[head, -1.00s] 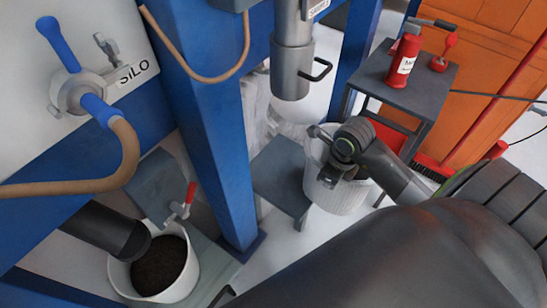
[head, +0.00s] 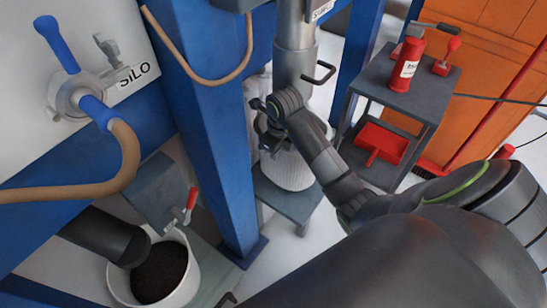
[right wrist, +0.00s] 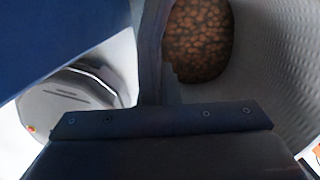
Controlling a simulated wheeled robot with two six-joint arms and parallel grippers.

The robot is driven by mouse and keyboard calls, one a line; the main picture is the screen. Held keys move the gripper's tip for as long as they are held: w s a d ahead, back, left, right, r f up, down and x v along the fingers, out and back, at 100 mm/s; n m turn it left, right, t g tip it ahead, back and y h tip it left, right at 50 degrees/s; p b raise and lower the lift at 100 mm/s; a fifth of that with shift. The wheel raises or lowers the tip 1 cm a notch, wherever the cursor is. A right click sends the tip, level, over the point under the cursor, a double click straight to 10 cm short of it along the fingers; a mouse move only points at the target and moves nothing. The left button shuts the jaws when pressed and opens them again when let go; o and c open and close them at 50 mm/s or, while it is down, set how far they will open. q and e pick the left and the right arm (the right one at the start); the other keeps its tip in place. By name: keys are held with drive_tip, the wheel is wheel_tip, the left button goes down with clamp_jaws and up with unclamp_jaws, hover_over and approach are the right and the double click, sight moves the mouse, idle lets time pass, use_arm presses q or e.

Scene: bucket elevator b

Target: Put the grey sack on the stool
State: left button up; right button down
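The grey sack (head: 288,168) is a pale, ribbed, open-topped container in the head view. It stands over the grey stool (head: 304,207) and covers much of its top. I cannot tell whether its base touches the stool. My right gripper (head: 268,122) is at the sack's upper left rim and appears shut on it. In the right wrist view, brown lumpy contents show inside the sack (right wrist: 285,60), beside a dark finger. My left gripper is not in view.
A grey metal spout (head: 294,65) with a handle hangs just above the sack. A blue post (head: 215,130) stands close to its left. A grey cart (head: 425,95) at the right carries a red canister (head: 407,65). A white bucket (head: 190,285) with dark contents stands lower left.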

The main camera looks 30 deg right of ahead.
sight(273, 166)
drive_tip(key=shift+w+a, duration=0.15)
drive_tip(key=shift+w, duration=0.2)
wheel_tip(273, 166, down, 3)
drive_tip(key=shift+w+f+b, duration=0.1)
drive_tip(key=shift+f+b, duration=0.1)
drive_tip(key=shift+b, duration=0.25)
drive_tip(key=shift+f, duration=0.15)
drive_tip(key=c, duration=1.6)
unclamp_jaws()
drive_tip(key=shift+c, duration=0.2)
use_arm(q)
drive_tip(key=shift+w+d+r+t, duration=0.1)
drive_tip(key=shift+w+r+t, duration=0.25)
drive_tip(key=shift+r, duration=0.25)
